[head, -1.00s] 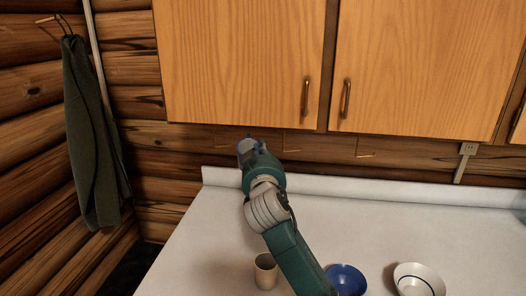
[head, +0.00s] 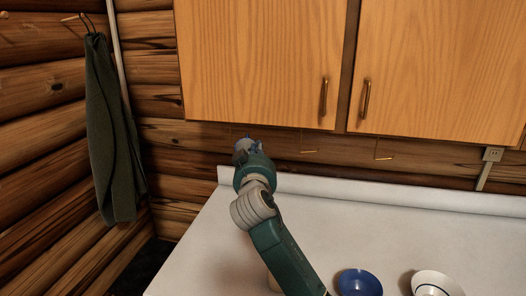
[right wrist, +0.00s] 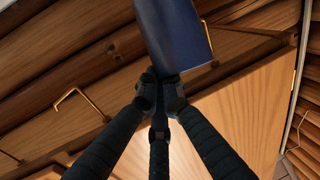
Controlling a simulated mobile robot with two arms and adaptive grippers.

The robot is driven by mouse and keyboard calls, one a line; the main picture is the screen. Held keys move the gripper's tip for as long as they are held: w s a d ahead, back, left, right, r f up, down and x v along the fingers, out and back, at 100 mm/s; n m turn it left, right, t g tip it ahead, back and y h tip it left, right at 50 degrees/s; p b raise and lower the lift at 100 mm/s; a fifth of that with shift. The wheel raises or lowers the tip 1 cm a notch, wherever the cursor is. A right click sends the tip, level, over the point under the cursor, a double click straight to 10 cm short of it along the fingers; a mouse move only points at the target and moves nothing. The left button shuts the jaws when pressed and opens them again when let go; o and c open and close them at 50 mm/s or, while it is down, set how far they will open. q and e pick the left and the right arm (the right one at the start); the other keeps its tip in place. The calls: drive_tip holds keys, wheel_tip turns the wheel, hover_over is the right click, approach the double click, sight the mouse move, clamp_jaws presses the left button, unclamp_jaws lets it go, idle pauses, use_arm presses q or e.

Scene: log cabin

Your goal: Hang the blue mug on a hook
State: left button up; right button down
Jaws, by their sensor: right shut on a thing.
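My right gripper (head: 243,150) reaches over the back of the counter, just below the wall cabinets. It is shut on the blue mug, which shows in the right wrist view (right wrist: 175,35) above the fingertips (right wrist: 160,92). In the head view my gripper hides most of the mug. Thin brass hooks sit on the log wall under the cabinet: a middle one (head: 309,150) and a right one (head: 383,155). Another is largely hidden near the gripper. The right wrist view shows one hook (right wrist: 79,102) left of the mug and metal close behind the mug; contact is unclear. My left gripper is out of view.
The wooden cabinets (head: 265,60) hang directly above the hooks. A blue bowl (head: 359,283) and a white bowl (head: 436,285) stand on the counter (head: 400,230). A beige cup (head: 272,284) is mostly behind my arm. A dark green towel (head: 112,130) hangs at left.

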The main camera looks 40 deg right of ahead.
drive_tip(key=shift+w+a, duration=0.4)
drive_tip(key=shift+w, duration=0.05)
drive_tip(key=shift+w+a+f+b, duration=0.5)
drive_tip(key=shift+w+a+b, duration=0.15)
drive_tip(key=shift+w+b, duration=0.15)
drive_tip(key=shift+f+b, duration=0.95)
drive_tip(key=shift+f, duration=0.05)
drive_tip(key=c, duration=1.9)
unclamp_jaws()
drive_tip(key=shift+o, duration=0.2)
